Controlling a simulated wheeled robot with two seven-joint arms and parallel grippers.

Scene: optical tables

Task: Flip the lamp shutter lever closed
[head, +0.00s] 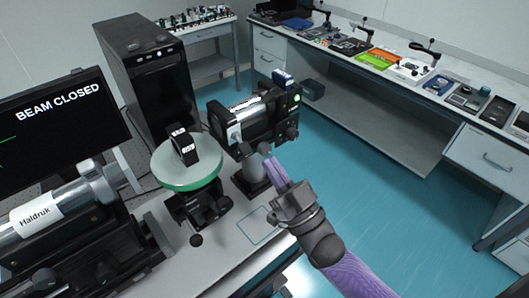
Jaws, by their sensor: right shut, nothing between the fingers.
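A black and silver lamp-like unit (255,112) stands on a post near the table's far right edge. It has a blue part (283,76) on top and a small green light at its right end. I cannot tell which small part is the shutter lever. My right gripper (266,155) is shut and empty, its fingertips just below and in front of the unit, near its post. I cannot tell whether they touch it. My left gripper is not in view. A monitor (60,118) at the left reads "BEAM CLOSED".
A round pale stage with a green rim (186,185) carries a small black block (183,146) left of my right gripper. A labelled "Haldruk" cylinder (40,218) lies front left. A black computer tower (148,75) stands behind. Blue floor is free at the right, before a long bench (400,95).

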